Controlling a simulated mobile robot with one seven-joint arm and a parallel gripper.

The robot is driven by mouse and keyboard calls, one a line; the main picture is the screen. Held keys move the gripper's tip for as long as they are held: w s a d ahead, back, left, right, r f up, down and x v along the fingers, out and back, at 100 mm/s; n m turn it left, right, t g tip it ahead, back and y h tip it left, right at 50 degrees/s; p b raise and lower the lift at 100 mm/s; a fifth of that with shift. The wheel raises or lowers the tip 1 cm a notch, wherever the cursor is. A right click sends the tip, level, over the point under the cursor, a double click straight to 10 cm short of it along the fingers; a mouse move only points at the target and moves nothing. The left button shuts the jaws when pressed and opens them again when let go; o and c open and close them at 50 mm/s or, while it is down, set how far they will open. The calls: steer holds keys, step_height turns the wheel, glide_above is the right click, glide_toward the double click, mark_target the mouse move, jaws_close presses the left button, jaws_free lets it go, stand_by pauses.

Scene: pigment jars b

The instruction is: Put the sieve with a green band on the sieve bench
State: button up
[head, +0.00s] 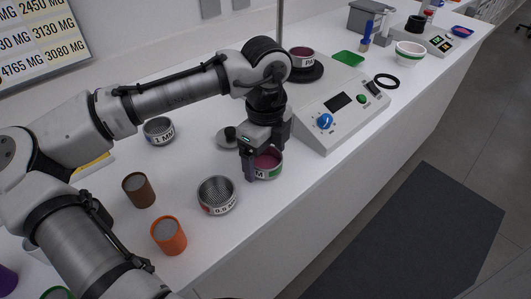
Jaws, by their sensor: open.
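A low round sieve (270,164) with pink-red inside, a white label ending in "M" and a bit of green on its side stands on the white bench (300,190). It looks like the green-banded one, though my gripper hides part of it. My gripper (262,176) is open and down at this sieve, one finger in front of its left side; I cannot tell whether the fingers touch it. A mesh sieve (217,195) marked "0.5 M" stands just in front to the left. Another sieve (158,130) marked "1 M" stands farther back.
A brown jar (138,190) and an orange jar (168,236) stand at left front. A grey lid (228,138) lies behind my gripper. A control machine (340,110) stands to the right, a pan (301,57) at its back. A green-banded white bowl (409,55) stands farther off.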

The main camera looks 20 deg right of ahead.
mark_target(266, 166)
step_height(266, 166, up, 12)
steer(key=shift+r+b, duration=0.2)
steer(key=shift+b, duration=0.1)
steer(key=shift+f, duration=0.1)
stand_by(0.5)
